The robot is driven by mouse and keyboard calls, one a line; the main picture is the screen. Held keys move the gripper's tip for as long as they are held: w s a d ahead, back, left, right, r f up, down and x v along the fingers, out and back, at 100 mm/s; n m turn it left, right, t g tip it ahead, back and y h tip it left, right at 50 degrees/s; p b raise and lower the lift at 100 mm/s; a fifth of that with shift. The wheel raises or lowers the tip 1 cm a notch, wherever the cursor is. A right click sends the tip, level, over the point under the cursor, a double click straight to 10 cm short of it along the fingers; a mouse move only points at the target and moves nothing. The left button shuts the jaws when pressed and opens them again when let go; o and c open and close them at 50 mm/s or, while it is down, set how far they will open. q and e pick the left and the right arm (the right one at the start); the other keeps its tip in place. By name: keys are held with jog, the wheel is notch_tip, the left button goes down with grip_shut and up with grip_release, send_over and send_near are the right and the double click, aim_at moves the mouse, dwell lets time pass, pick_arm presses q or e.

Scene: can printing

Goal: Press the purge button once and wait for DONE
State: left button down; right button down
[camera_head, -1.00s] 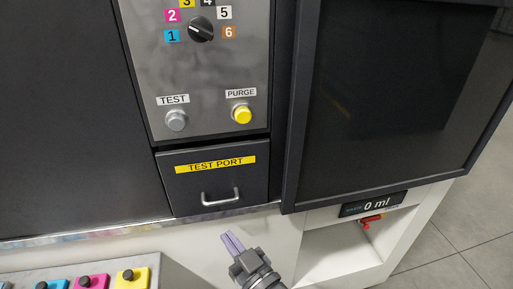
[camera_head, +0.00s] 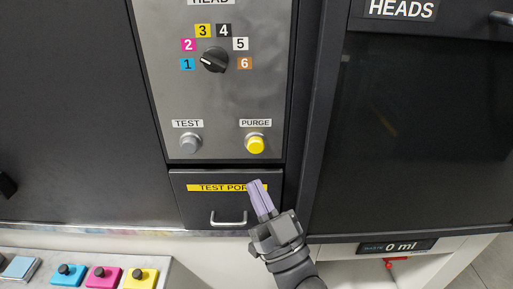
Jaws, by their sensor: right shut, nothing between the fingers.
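The yellow purge button (camera_head: 255,144) sits under the PURGE label (camera_head: 255,123) at the lower right of the grey control panel (camera_head: 215,95). My right gripper (camera_head: 256,184) is shut and empty. Its purple fingertips are just below the purge button in the picture, in front of the TEST PORT drawer (camera_head: 180,208), and do not appear to touch the button. No DONE text shows. A small display (camera_head: 398,246) at the lower right reads 0 ml. My left gripper is not in view.
A grey test button (camera_head: 190,143) is left of the purge button. A head selector knob (camera_head: 214,60) is above. A drawer handle (camera_head: 229,220) is below. Coloured cartridges (camera_head: 102,276) line the lower left. A large dark window (camera_head: 430,120) fills the right.

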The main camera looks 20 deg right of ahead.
aim_at(254, 147)
jog(key=w+d+b, duration=0.2)
jog(key=w+b, duration=0.1)
jog(key=w, duration=0.4)
jog(key=shift+w, duration=0.2)
dwell(1.8)
jog(key=shift+w+d, duration=0.15)
jog(key=shift+w, duration=0.25)
jog(key=shift+w+d+b, duration=0.25)
jog(key=shift+w+b, duration=0.35)
jog(key=shift+w, duration=0.25)
dwell(0.8)
jog(key=shift+s+a+p, duration=0.2)
jog(key=shift+s+p, duration=0.25)
jog(key=shift+s, duration=0.2)
jog(key=shift+s+a+p, duration=0.15)
jog(key=shift+s+p, duration=0.25)
jog(key=shift+s, duration=0.2)
